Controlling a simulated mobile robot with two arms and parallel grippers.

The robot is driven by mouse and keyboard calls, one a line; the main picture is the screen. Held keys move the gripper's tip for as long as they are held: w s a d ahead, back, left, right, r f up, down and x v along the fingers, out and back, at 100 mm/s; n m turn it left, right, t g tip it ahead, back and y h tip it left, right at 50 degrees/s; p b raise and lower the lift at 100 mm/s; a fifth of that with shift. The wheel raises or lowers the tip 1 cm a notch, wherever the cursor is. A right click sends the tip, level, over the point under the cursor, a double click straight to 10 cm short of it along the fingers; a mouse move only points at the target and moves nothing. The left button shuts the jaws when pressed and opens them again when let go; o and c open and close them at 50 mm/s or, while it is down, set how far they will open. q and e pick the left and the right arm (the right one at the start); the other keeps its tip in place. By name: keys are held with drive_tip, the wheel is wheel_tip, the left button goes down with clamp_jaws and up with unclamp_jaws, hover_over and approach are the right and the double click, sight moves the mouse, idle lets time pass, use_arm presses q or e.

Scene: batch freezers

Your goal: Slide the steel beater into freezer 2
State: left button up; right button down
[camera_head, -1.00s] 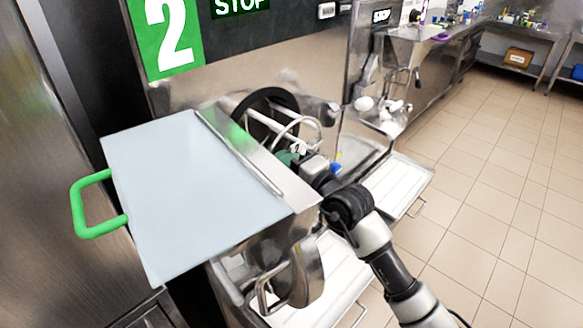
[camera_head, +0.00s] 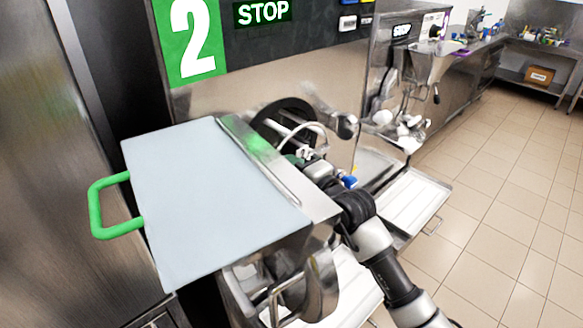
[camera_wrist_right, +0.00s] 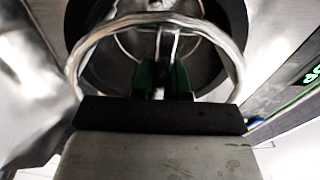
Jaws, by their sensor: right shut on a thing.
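Freezer 2 has a green "2" sign (camera_head: 192,40) and a steel front with a dark round opening (camera_head: 268,116). The steel beater (camera_head: 318,130) is at this opening, its ring outside and its far part within the dark rim or hidden. In the right wrist view the beater's ring (camera_wrist_right: 83,50) stands in front of the opening (camera_wrist_right: 232,20). My right gripper (camera_head: 304,160) is shut on the beater; its green fingers (camera_wrist_right: 160,78) close on the bar at the ring's middle. My left gripper is not in view.
A pale panel (camera_head: 205,200) with a green handle (camera_head: 97,208) stands left of and close to the beater. White trays (camera_head: 400,205) lie below at the right. A neighbouring machine (camera_head: 395,75) stands further right; tiled floor (camera_head: 490,220) is clear.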

idle(0.3)
drive_tip(key=shift+b+x, duration=1.7)
drive_tip(key=shift+x, duration=1.95)
drive_tip(key=shift+a, duration=0.1)
drive_tip(key=shift+a+f+b, duration=0.1)
drive_tip(key=shift+f+b, duration=0.35)
drive_tip(key=shift+f, duration=0.15)
drive_tip(key=c, duration=1.1)
unclamp_jaws()
drive_tip(key=shift+o, duration=0.2)
